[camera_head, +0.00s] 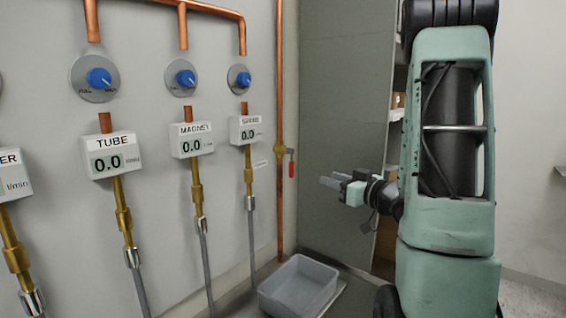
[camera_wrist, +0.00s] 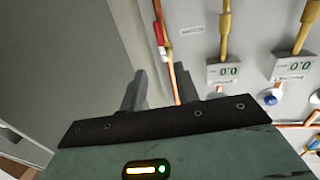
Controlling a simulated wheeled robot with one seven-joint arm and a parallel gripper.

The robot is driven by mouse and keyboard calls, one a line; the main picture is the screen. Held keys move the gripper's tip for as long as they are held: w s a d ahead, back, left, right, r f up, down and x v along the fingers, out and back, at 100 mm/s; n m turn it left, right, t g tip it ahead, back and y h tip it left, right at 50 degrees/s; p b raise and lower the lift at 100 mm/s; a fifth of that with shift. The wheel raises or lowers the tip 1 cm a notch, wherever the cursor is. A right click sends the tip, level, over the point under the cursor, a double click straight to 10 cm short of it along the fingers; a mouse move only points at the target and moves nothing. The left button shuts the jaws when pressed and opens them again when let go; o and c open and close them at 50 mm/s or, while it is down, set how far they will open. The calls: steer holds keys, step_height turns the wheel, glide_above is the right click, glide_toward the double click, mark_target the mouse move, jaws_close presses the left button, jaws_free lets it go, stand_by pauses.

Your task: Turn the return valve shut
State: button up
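A brass valve (camera_head: 281,151) with a red lever handle (camera_head: 291,168) sits on the vertical copper pipe at the wall's right end. The lever hangs down, roughly parallel to the pipe. A small label beside it is too small to read. In the wrist view, which is turned over, the red handle (camera_wrist: 159,31) shows beyond the fingertips. My gripper (camera_head: 329,182) is to the right of the valve and slightly lower, apart from it. Its two fingers (camera_wrist: 160,76) are spread with nothing between them.
Blue knobs (camera_head: 100,78) and digital meters (camera_head: 112,156) labelled TUBE and MAGNET line the wall at left. A grey bin (camera_head: 298,288) stands on the floor below the valve. A grey panel (camera_head: 345,130) rises behind my gripper. Space between gripper and valve looks clear.

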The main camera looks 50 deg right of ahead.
mark_target(291, 163)
steer(key=w+p, duration=0.2)
steer(key=w, duration=0.3)
steer(key=w+d+p, duration=0.1)
steer(key=w+p, duration=0.2)
steer(key=w, duration=0.3)
steer(key=w+d+p, duration=0.1)
steer(key=w+p, duration=0.2)
steer(key=w, duration=0.2)
steer(key=shift+w, duration=0.25)
steer(key=shift+c, duration=0.3)
jaws_close()
